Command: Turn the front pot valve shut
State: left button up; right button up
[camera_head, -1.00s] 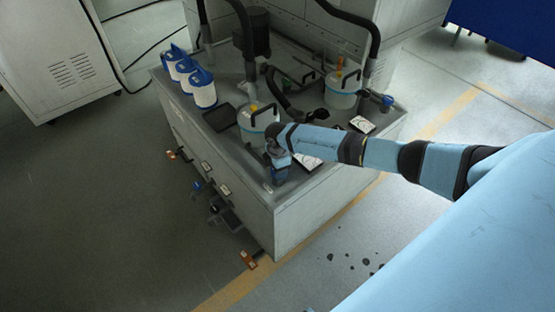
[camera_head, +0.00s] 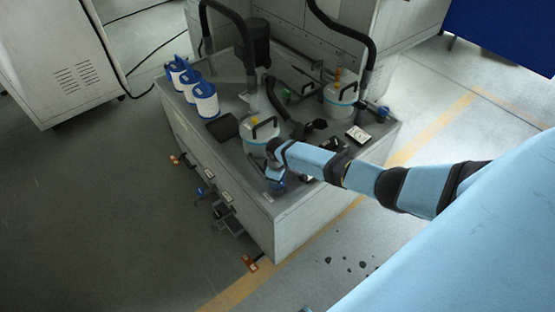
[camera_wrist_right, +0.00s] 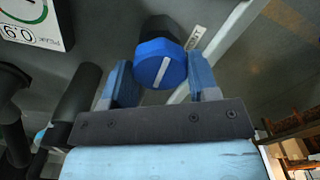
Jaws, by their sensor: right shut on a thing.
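The front pot (camera_head: 252,141), pale with a dark handle, stands on the grey cabinet top in the head view. My right gripper (camera_head: 275,184) points down beside it, near the cabinet's front corner. In the right wrist view the valve's blue knob (camera_wrist_right: 167,66), with a white bar across its face, sits between the two fingers of my right gripper (camera_wrist_right: 162,80). The gripper is shut on this knob. The bar runs slantwise in that view. A dark body shows behind the knob, beside a small white label (camera_wrist_right: 195,38). My left gripper is not in view.
A second pot (camera_head: 338,106) stands farther back, with another blue valve (camera_head: 382,113) to its right. Dark hoses rise behind the pots. Several blue-and-white canisters (camera_head: 205,103) line the left edge. A gauge (camera_wrist_right: 30,25) shows in the wrist view.

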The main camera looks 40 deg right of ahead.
jog(key=shift+m, duration=0.3)
dwell(0.4)
jog(key=o, duration=0.9)
jog(key=shift+r, duration=0.1)
jog(key=shift+r, duration=0.2)
notch_tip(320, 180, up, 13)
jog(key=shift+r+p, duration=0.15)
jog(key=shift+p, duration=0.35)
